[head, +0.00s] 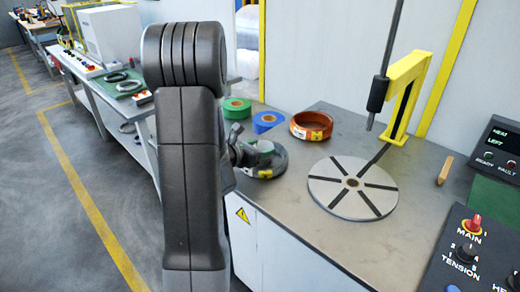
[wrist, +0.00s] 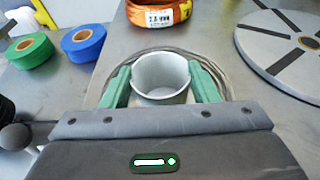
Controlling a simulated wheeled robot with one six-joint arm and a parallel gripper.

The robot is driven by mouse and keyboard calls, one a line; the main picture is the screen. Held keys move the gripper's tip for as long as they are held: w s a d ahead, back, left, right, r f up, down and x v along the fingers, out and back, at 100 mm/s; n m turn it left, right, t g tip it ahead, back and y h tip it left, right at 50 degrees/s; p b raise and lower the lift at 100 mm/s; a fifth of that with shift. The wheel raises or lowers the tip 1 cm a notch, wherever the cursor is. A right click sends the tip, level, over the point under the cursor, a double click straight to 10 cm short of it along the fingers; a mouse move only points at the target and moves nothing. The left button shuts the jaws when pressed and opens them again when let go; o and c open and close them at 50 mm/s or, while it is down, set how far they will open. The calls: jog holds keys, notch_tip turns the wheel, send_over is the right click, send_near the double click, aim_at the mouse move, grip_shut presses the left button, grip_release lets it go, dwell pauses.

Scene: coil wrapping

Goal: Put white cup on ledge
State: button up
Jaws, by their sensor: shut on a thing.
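The white cup (wrist: 162,80) is between the two green fingers of my gripper (wrist: 163,88) in the wrist view, with its open mouth towards the camera. The fingers press on its left and right sides. In the head view my gripper (head: 254,151) is over the left part of the bench, mostly hidden behind my arm. A dark grey wire coil (wrist: 217,62) lies around or below the cup; I cannot tell whether the cup touches the bench. I cannot make out which surface is the ledge.
Green tape (head: 236,108), blue tape (head: 268,121) and an orange coil (head: 311,126) sit behind the gripper. A slotted turntable (head: 353,188) is to the right, near a yellow post (head: 406,97) and a control panel (head: 478,250). Bare bench (head: 330,240) lies in front of the turntable.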

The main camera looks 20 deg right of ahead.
jog(key=shift+f+b, duration=0.25)
jog(key=shift+b, duration=0.05)
jog(key=o, duration=1)
jog(key=shift+r, duration=0.1)
jog(key=shift+o, duration=0.2)
jog(key=shift+r, duration=0.15)
